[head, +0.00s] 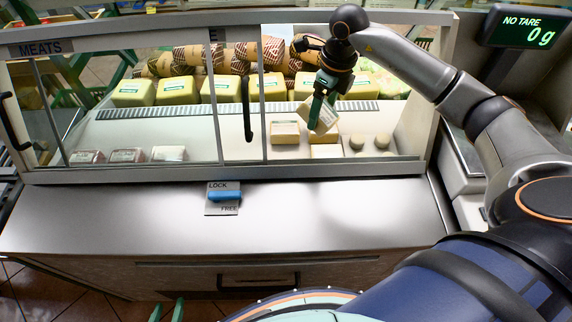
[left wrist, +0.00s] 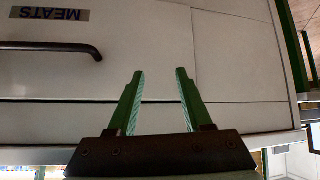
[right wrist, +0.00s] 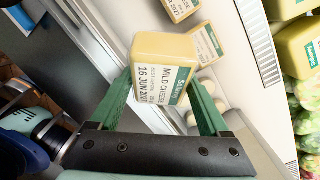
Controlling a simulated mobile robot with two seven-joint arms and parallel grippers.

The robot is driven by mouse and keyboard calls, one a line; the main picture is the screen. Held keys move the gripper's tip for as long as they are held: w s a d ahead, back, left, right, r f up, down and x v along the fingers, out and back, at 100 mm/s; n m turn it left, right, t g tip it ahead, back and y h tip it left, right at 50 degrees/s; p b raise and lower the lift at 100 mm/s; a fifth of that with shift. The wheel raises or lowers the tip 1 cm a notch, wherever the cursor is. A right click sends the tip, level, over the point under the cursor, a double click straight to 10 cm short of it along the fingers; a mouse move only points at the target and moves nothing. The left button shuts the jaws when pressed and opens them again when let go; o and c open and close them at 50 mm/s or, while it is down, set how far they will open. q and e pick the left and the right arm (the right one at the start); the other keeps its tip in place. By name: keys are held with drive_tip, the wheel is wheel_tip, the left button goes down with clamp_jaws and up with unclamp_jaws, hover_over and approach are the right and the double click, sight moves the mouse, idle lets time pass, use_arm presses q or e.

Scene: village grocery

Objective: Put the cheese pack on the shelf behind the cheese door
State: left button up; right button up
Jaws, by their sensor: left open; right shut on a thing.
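My right gripper (head: 318,104) is inside the glass case and shut on the cheese pack (head: 324,118), held tilted above the shelf (head: 245,140). In the right wrist view the pack (right wrist: 165,63) is a yellow block with a white label reading MILD CHEESE, between the green fingers (right wrist: 165,95). The cheese door (head: 238,95) is slid left, partly overlapping the meats door (head: 130,110), leaving the right side open. My left gripper (left wrist: 160,85) is open and empty, low in front of the counter, facing a MEATS panel with a dark handle; its fingertips show at the head view's bottom edge (head: 167,310).
Cheese packs (head: 285,132) and small round cheeses (head: 383,141) stand on the shelf under my right gripper. Larger yellow cheeses (head: 177,91) line the back. A blue lock lever (head: 225,196) sits on the counter front. A scale display (head: 525,28) is at right.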

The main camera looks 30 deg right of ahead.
sight(332, 112)
drive_tip(key=d+f+m, duration=0.1)
drive_tip(key=m, duration=0.2)
drive_tip(key=d+f+m+b, duration=0.1)
drive_tip(key=m, duration=0.2)
drive_tip(key=w+d+f+m+y, duration=0.1)
drive_tip(key=d+m, duration=0.1)
drive_tip(key=m, duration=0.1)
drive_tip(key=shift+w+f, duration=0.1)
drive_tip(key=shift+f, duration=0.05)
drive_tip(key=d+f+m+y+b, duration=0.2)
drive_tip(key=d+f+m, duration=0.2)
drive_tip(key=m, duration=0.8)
drive_tip(key=a+f+m+p, duration=0.1)
drive_tip(key=a, duration=0.4)
drive_tip(key=w+a+f, duration=0.1)
drive_tip(key=a, duration=0.4)
drive_tip(key=a+f+m+p, duration=0.1)
drive_tip(key=a, duration=0.5)
drive_tip(key=shift+w+f+m+p, duration=0.15)
drive_tip(key=shift+f+m+p, duration=0.1)
drive_tip(key=shift+m+p, duration=0.05)
drive_tip(key=shift+f, duration=1.95)
